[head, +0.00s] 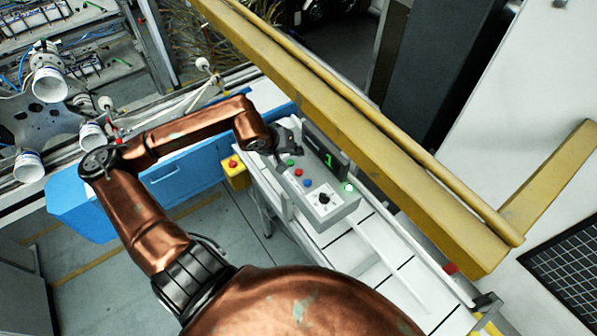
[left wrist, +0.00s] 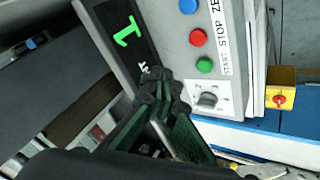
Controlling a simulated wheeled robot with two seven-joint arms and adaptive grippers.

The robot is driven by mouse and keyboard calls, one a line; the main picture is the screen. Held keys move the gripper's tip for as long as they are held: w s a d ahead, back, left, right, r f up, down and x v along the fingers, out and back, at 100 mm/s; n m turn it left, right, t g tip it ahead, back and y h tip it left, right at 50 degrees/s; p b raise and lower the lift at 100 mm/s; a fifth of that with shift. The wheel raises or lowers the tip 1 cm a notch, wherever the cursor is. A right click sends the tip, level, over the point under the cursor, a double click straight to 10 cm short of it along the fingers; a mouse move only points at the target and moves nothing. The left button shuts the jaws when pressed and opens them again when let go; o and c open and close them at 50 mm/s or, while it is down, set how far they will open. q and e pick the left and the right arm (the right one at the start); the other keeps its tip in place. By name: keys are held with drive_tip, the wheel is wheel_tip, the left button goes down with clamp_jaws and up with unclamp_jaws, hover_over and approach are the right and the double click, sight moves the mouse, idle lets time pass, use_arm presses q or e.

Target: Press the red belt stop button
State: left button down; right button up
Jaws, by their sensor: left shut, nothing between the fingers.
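The grey control box (head: 333,210) carries a green button (head: 290,162), the red button (head: 299,172) and a blue button (head: 307,183) in a row. In the left wrist view the red button (left wrist: 197,37) sits between the blue and green ones, with the labels START, STOP and a partly cut-off third word beside them. My left gripper (head: 287,145) is shut and empty over the far end of the box. In the left wrist view its fingertips (left wrist: 160,85) show beside the green button, between the display and a knob, apart from the red button. My right gripper is not in view.
A display (head: 328,159) with a green 1 stands behind the buttons. A yellow box (head: 235,176) with a red knob is left of the control box. A long yellow beam (head: 350,130) crosses behind. A white belt surface (head: 345,250) lies in front.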

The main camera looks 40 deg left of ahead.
use_arm(q)
drive_tip(key=b, duration=0.3)
hover_over(298, 171)
wheel_tip(298, 171, down, 6)
drive_tip(key=shift+s+f, duration=0.1)
drive_tip(key=shift+f+b, duration=0.45)
drive_tip(key=shift+b, duration=0.05)
idle(0.8)
drive_tip(key=shift+f+b, duration=0.2)
drive_tip(key=shift+b, duration=0.1)
drive_tip(key=shift+f+b, duration=0.2)
drive_tip(key=shift+b, duration=0.15)
